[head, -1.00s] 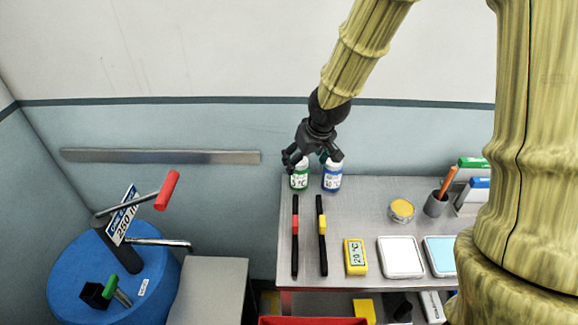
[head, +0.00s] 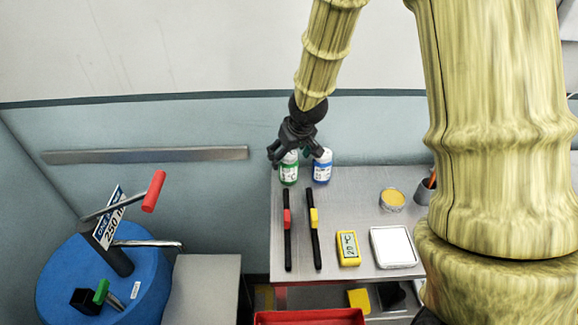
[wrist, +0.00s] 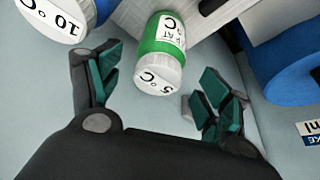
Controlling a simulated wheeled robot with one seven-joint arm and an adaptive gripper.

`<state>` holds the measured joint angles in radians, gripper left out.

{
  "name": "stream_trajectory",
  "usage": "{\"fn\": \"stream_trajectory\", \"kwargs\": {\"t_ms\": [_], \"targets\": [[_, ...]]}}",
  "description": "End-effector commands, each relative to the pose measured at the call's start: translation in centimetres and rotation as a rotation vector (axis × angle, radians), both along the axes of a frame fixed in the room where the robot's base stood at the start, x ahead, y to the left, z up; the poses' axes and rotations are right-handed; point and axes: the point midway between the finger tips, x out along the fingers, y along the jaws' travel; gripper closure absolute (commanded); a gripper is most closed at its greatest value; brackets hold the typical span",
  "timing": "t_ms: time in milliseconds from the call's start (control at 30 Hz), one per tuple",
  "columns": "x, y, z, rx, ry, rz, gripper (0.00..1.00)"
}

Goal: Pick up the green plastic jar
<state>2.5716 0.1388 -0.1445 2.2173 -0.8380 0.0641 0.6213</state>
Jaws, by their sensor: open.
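The green plastic jar (head: 289,172) stands upright at the back left corner of the grey table, partly hidden by my gripper in the head view. In the wrist view the green jar (wrist: 158,38) has a white lid marked 5 °C, pointing toward the camera. My gripper (head: 295,156) is just above and around the top of the jar in the head view. In the wrist view my gripper (wrist: 160,68) is open, with one finger on each side of the jar's lid and visible gaps; no contact shows.
A blue jar (head: 322,170) stands close to the right of the green one; its 10 °C lid (wrist: 52,18) is near the left finger. The wall is close behind.

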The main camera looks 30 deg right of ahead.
Motion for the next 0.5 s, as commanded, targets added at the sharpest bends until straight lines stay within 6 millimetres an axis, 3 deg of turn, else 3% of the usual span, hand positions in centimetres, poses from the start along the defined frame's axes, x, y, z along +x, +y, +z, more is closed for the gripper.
{"fn": "stream_trajectory", "kwargs": {"t_ms": [500], "targets": [[1.7, -0.2, -3.3, -0.002, 0.002, 0.0, 0.22]]}}
